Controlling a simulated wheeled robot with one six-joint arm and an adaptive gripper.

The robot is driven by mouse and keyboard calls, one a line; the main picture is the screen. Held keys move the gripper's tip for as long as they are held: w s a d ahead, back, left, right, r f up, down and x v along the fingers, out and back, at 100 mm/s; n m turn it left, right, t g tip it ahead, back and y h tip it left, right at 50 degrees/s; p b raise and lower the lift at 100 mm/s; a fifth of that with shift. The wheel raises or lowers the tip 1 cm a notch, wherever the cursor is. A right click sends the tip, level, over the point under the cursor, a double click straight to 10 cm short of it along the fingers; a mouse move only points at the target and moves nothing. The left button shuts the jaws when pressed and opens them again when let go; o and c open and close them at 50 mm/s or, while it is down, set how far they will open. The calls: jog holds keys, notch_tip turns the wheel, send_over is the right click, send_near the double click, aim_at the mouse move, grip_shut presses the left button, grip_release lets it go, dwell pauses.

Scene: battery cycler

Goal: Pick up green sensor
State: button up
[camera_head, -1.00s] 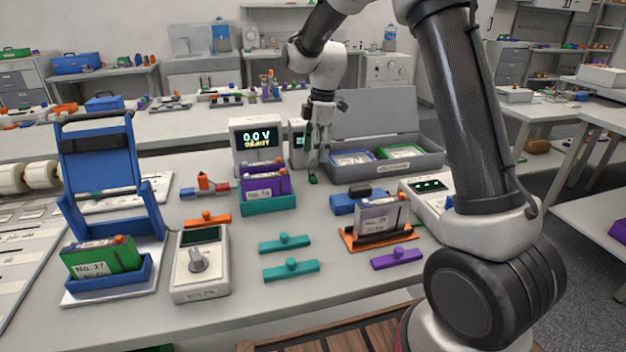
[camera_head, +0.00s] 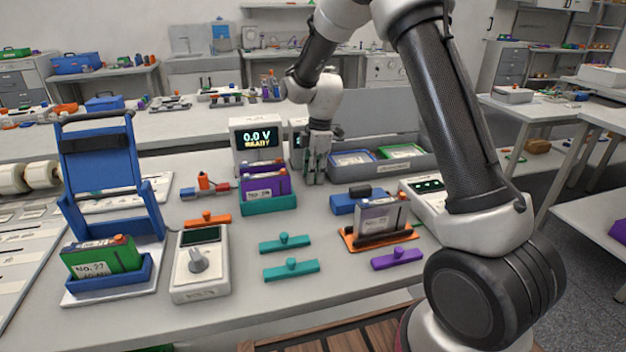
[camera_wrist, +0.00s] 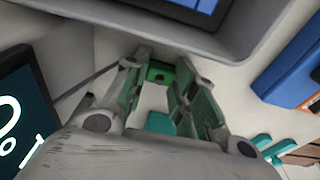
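The green sensor (camera_wrist: 158,75) is a small green block with a dark spot. In the wrist view it lies between my fingertips, close to the grey wall of a tray. My gripper (camera_wrist: 162,66) is open, with one finger on each side of the sensor; contact with it cannot be made out.
The grey tray (camera_head: 424,161) stands right behind my gripper. The cycler with the 0.0 V display (camera_head: 258,141) is to its left. A blue block (camera_head: 345,204) and an orange-based cell holder (camera_head: 362,243) lie to the right. Teal bars (camera_head: 291,268) lie nearer the front.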

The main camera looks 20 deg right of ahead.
jog(key=c, duration=0.3)
notch_tip(320, 180, up, 10)
dwell(0.4)
